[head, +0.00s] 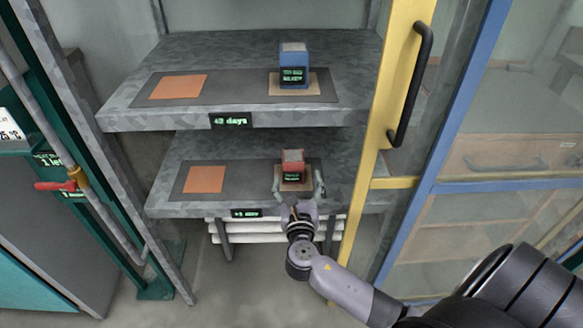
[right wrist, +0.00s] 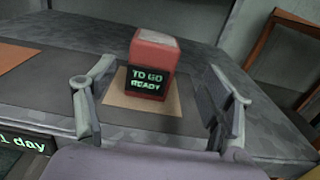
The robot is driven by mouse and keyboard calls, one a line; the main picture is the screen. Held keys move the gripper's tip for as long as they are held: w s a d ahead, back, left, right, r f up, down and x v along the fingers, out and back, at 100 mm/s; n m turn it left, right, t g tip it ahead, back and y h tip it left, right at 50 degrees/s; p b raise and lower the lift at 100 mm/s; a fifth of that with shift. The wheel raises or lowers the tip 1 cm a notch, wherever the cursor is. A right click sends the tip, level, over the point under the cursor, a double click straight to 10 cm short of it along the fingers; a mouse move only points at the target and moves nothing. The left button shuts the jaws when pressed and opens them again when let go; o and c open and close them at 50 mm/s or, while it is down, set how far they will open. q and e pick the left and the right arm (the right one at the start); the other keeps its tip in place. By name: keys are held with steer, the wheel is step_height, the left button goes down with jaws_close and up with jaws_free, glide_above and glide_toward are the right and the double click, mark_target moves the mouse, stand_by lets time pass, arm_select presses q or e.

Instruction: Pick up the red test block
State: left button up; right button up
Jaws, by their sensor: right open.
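The red test block (head: 292,161) stands upright on a tan square (head: 297,185) on the lower shelf, with a dark label in green letters on its front. In the right wrist view the block (right wrist: 153,62) shows "TO GO READY" and a pale top. My right gripper (head: 298,184) is open, its fingers spread on either side of the block. In the right wrist view the open fingers (right wrist: 160,106) point towards the block, which stands just ahead between them, with gaps at both sides. My left gripper is not in view.
A blue block (head: 294,72) stands on the upper shelf (head: 240,50). Orange squares lie at the left of the upper (head: 179,87) and lower (head: 205,179) shelves. A yellow door frame with a black handle (head: 410,84) stands right of the shelves. The upper shelf overhangs the lower one.

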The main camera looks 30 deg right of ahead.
mark_target(293, 159)
steer(key=x, duration=0.3)
steer(key=shift+w+d, duration=0.15)
steer(key=shift+w, duration=0.15)
steer(key=x, duration=0.3)
steer(key=b+x, duration=0.1)
steer(key=x, duration=0.1)
steer(key=shift+w+a, duration=0.1)
steer(key=shift+a, duration=0.2)
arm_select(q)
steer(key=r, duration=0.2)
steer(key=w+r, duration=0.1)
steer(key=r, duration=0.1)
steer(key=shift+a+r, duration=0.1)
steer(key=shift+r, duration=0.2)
arm_select(e)
steer(key=shift+c, duration=0.4)
steer(key=c, duration=1.6)
steer(key=shift+r, duration=0.1)
steer(key=shift+c, duration=0.4)
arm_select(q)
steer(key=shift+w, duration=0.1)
arm_select(e)
steer(key=shift+r, duration=0.1)
